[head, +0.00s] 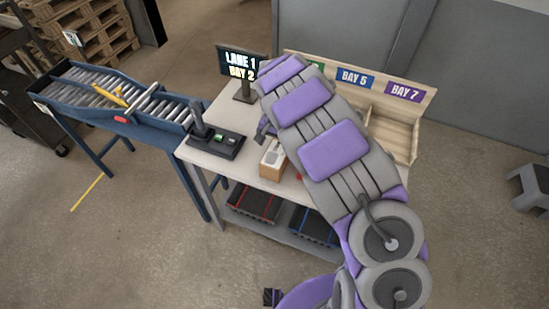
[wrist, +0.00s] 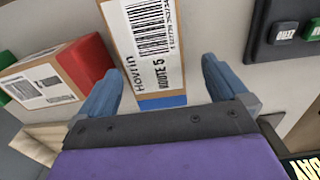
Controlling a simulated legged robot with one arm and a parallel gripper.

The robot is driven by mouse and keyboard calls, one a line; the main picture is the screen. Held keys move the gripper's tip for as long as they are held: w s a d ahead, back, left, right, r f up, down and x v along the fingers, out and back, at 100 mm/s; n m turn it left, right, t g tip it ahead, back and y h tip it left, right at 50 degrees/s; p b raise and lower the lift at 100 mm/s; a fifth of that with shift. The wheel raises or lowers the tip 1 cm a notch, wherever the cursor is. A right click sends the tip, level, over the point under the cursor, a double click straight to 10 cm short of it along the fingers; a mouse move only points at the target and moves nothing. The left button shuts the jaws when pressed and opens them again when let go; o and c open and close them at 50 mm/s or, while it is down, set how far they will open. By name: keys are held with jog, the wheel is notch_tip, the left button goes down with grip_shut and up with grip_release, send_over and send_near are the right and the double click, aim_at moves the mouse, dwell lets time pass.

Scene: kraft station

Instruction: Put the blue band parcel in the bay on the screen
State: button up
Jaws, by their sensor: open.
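The blue band parcel (wrist: 165,101) is a brown box in the wrist view, with a white label reading "ROUTE 5" and a blue band at the end nearest my gripper. A brown box with a white label (head: 271,158) on the table in the head view appears to be this parcel; no blue shows there. My gripper (wrist: 165,88) is open, its two fingers on either side of the banded end; contact is not visible. The screen (head: 242,65) reads "LANE 1 BAY 2". The bay rack (head: 428,108) shows "BAY 5" and "BAY 7"; my arm hides its left part.
A red-banded parcel (wrist: 85,62) lies left of the blue one in the wrist view, with a green piece (wrist: 4,98) beyond. A button box with a lever (head: 215,143) stands left on the table (head: 243,178). A roller conveyor (head: 115,95) stands farther left.

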aim_at(277, 150)
jog(key=shift+s+d+f, duration=0.2)
jog(key=shift+d+f, duration=0.3)
jog(key=f, duration=0.1)
jog(key=f+b, duration=0.1)
jog(key=f, duration=0.1)
jog(key=shift+s+f, duration=0.2)
jog(key=shift+f, duration=0.1)
jog(key=shift+a+f, duration=0.2)
jog(key=shift+f, duration=0.15)
jog(key=shift+a, duration=0.4)
jog(key=shift+d+r, duration=0.1)
jog(key=shift+d, duration=0.4)
jog(key=c, duration=0.7)
jog(key=shift+a, duration=0.35)
jog(key=c, duration=0.6)
jog(key=shift+d, duration=0.1)
